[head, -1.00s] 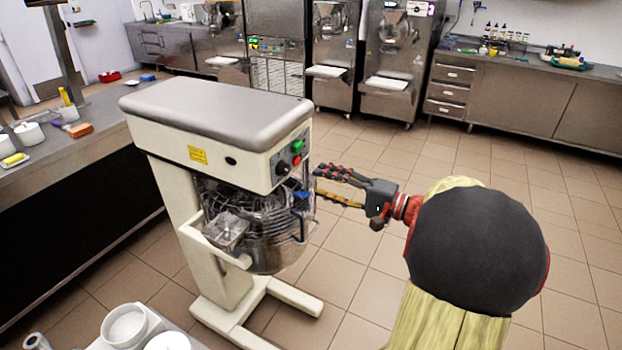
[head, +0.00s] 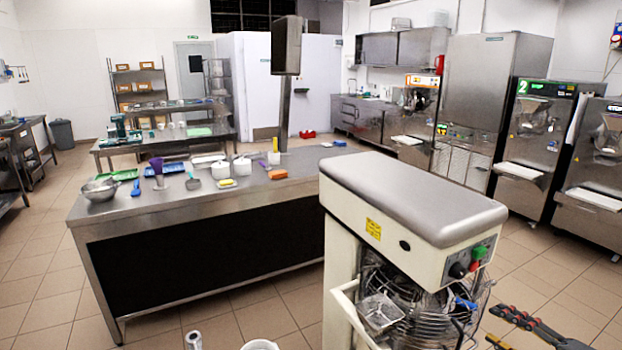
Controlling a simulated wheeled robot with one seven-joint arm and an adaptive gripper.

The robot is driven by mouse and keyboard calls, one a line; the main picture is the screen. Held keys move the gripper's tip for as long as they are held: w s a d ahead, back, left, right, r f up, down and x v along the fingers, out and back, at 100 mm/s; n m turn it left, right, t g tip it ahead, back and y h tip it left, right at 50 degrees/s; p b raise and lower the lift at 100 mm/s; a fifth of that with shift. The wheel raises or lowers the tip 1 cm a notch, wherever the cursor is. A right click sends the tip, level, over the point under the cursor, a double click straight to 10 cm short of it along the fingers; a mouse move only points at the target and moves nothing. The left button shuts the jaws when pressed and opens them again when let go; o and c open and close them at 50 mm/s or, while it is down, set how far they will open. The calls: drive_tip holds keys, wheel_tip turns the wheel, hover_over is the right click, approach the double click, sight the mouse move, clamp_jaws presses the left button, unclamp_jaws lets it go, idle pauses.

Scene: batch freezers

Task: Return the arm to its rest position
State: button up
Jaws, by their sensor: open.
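My gripper (head: 493,324) shows at the bottom right edge of the head view. Its dark, red-marked finger and its yellowish finger are spread apart, with nothing seen between them. The fingertips point left, just right of the wire guard and bowl of a cream-coloured mixer (head: 415,195). I cannot tell whether they touch it. The rest of my arm is out of view.
The mixer stands close in front. Left of it is a long steel counter (head: 130,215) with bowls, pots and utensils. Batch freezers (head: 535,140) line the right wall. The tiled floor (head: 35,290) is clear at the left.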

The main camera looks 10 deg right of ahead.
drive_tip(key=s+a+f+n+g+h+p, duration=0.1)
drive_tip(key=s+a+f+n+g, duration=0.1)
drive_tip(key=s+a+f+g, duration=0.35)
drive_tip(key=s+a+f+n+g+h, duration=0.25)
drive_tip(key=s+a+g, duration=0.35)
drive_tip(key=a, duration=0.3)
drive_tip(key=s+a+r+n+t+h+p, duration=0.1)
drive_tip(key=a+r+n+t+h+p, duration=0.1)
drive_tip(key=a+r+n, duration=0.9)
drive_tip(key=a, duration=0.3)
drive_tip(key=shift+s, duration=0.2)
drive_tip(key=shift+c, duration=0.8)
